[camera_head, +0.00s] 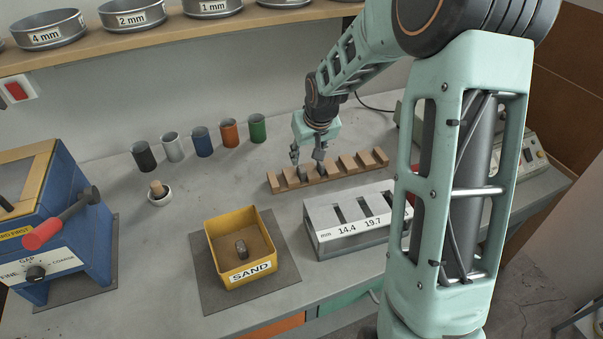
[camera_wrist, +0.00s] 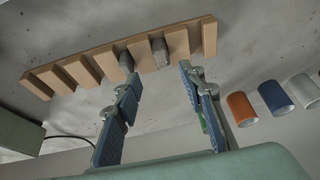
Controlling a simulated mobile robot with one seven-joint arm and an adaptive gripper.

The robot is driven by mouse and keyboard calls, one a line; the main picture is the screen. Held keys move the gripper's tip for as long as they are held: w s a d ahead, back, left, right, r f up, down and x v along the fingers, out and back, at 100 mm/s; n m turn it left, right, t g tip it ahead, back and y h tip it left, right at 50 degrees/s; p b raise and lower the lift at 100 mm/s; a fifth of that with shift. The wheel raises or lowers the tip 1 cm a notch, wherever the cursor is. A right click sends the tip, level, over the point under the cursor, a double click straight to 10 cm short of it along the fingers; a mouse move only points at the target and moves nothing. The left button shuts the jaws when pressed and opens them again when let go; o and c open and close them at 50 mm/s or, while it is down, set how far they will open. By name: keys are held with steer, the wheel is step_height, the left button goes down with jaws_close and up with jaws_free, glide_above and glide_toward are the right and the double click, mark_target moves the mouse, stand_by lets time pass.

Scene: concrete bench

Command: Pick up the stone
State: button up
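Small dark grey stones stand in slots of a wooden rack (camera_head: 278,184); one stone (camera_head: 303,173) and another stone (camera_head: 322,168) show below my gripper (camera_head: 307,157). In the wrist view the rack (camera_wrist: 80,70) holds a darker stone (camera_wrist: 126,61) and a lighter grey stone (camera_wrist: 160,51) in neighbouring slots. My gripper (camera_wrist: 160,76) is open, its fingers apart and nothing between them, just above the rack. Another dark stone (camera_head: 241,248) lies in the yellow sand box (camera_head: 213,250). I cannot tell which stone is meant.
A metal slotted block (camera_head: 330,240) stands in front of the rack. Several coloured cups (camera_head: 202,141) line the back left, near a small mortar (camera_head: 159,194). A blue crusher (camera_head: 75,240) stands at left. Sieves (camera_head: 130,14) sit on a shelf above. Bare bench lies left of the rack.

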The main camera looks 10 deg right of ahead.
mark_target(302, 169)
steer(key=x, duration=0.7)
steer(key=shift+s+a+f, duration=0.1)
steer(key=shift+a+f, duration=0.05)
jaws_close()
